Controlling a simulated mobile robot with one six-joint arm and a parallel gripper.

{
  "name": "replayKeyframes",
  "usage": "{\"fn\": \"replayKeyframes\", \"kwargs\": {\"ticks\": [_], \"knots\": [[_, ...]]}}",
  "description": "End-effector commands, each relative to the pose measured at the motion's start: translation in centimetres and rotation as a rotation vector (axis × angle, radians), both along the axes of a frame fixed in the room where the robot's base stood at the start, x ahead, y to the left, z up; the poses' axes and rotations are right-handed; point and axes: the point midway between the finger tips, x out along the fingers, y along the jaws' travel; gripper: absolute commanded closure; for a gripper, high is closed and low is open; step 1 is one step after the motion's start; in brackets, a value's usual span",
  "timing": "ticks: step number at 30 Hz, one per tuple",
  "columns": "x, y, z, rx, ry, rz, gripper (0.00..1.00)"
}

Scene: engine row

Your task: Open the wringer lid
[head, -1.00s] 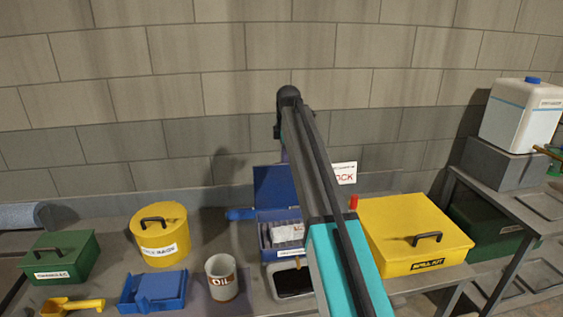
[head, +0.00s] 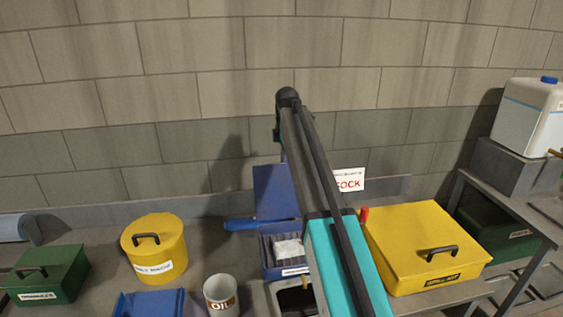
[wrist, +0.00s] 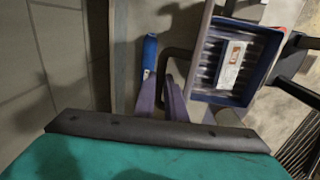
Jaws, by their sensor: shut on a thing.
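The wringer is a blue box (head: 268,262) with a ribbed inside and a white item in it. Its blue lid (head: 274,190) stands raised at the back in the head view. In the wrist view the ribbed box (wrist: 264,94) is open, and the lid (wrist: 199,48) shows nearly edge-on beside it. A dark bar handle (wrist: 168,56) is on the lid's outer side. My gripper (wrist: 164,88), with purple fingers, is shut on that handle. In the head view my arm hides most of the gripper and the handle.
A yellow spill kit box (head: 415,250) stands right of the wringer. A yellow round bin (head: 165,247), a green box (head: 62,272), a blue tray (head: 150,303) and an oil can (head: 221,291) are to the left. The block wall (head: 200,135) rises behind.

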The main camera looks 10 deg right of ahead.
Motion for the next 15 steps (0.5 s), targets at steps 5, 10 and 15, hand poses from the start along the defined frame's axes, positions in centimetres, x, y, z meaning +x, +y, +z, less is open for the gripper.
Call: {"fn": "replayKeyframes", "kwargs": {"ticks": [5, 10, 15], "knots": [[0.66, -0.23, -0.79, -0.010, 0.001, 0.000, 1.00], [0.68, 0.07, -0.82, -0.011, 0.003, 0.002, 1.00], [0.74, 0.33, -0.82, -0.011, 0.003, 0.005, 1.00]]}}
